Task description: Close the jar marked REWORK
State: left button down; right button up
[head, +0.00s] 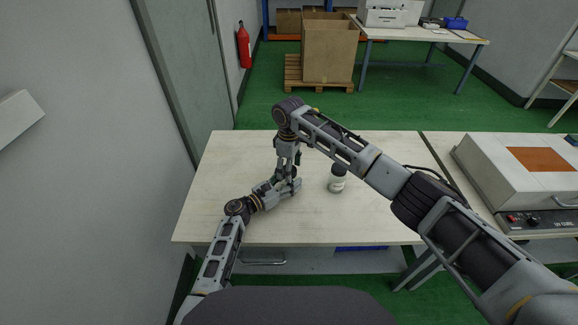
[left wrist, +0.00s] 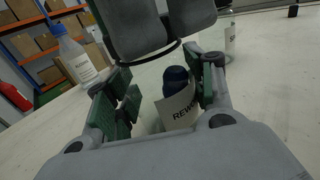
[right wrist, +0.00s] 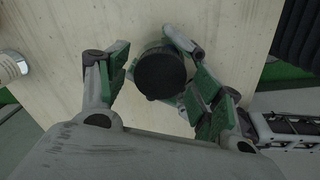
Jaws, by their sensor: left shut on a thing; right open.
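The jar marked REWORK (left wrist: 182,112) stands between the fingers of my left gripper (left wrist: 158,104), which is shut on its body. Its dark round lid (right wrist: 160,72) is on top in the right wrist view; I cannot tell whether it is seated. My right gripper (right wrist: 140,68) points down from above, open, with its fingers on either side of the lid. In the head view my left gripper (head: 290,186) and right gripper (head: 288,165) meet over the table and mostly hide the jar.
A second white jar with a dark lid (head: 338,180) stands just right of the grippers on the pale table (head: 220,210). A labelled bottle with a blue cap (left wrist: 72,55) stands beyond. A grey machine (head: 520,170) is at the right. The table's left side is clear.

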jog(key=c, duration=1.1)
jog(key=shift+o, duration=0.2)
jog(key=o, duration=1.2)
jog(key=shift+r, duration=0.15)
notch_tip(320, 180, up, 12)
